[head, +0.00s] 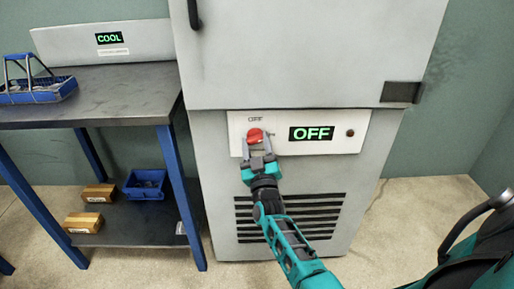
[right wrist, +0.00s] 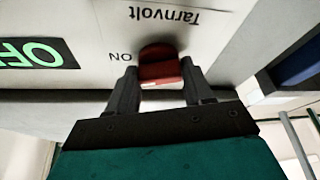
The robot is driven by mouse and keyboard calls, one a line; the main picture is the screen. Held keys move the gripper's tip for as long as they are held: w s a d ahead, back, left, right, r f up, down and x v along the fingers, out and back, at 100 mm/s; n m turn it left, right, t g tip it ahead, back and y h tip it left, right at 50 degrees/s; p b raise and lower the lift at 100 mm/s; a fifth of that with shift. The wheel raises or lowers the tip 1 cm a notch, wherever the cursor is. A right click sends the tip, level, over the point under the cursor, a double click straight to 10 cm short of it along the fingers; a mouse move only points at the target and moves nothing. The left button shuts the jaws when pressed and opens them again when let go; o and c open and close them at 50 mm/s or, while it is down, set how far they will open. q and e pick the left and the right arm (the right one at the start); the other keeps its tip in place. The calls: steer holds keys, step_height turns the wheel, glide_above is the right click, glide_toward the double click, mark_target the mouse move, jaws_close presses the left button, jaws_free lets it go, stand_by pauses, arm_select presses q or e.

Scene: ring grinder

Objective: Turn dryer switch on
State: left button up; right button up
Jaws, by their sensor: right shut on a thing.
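The dryer (head: 290,185) is a tall grey cabinet in the middle of the head view. Its white control panel (head: 343,146) carries a red rotary switch (head: 255,135) at the left and a green-lit display (head: 312,133) reading OFF. My right gripper (head: 257,143) is at the panel with its fingers shut on the red switch. In the right wrist view the switch (right wrist: 160,65) sits between the two fingertips, with the label ON beside it and the picture upside down. My left gripper is not in view.
A workbench (head: 110,95) with blue legs stands left of the dryer, holding a blue basket (head: 38,92). Its lower shelf has a blue bin (head: 146,184) and wooden blocks (head: 98,193). A display (head: 110,38) above reads COOL. The floor (head: 420,205) right of the dryer is clear.

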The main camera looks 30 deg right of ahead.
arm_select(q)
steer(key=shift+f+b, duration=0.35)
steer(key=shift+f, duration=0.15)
arm_select(e)
steer(key=shift+a+m+g+h, duration=0.1)
steer(key=shift+m+g+h, duration=0.15)
steer(key=shift+m+h, duration=0.7)
steer(key=shift+m+g+h, duration=0.25)
steer(key=shift+m+h, duration=0.1)
steer(key=shift+m, duration=1.5)
steer(key=o, duration=1)
steer(key=shift+o, duration=0.2)
steer(key=shift+f, duration=0.1)
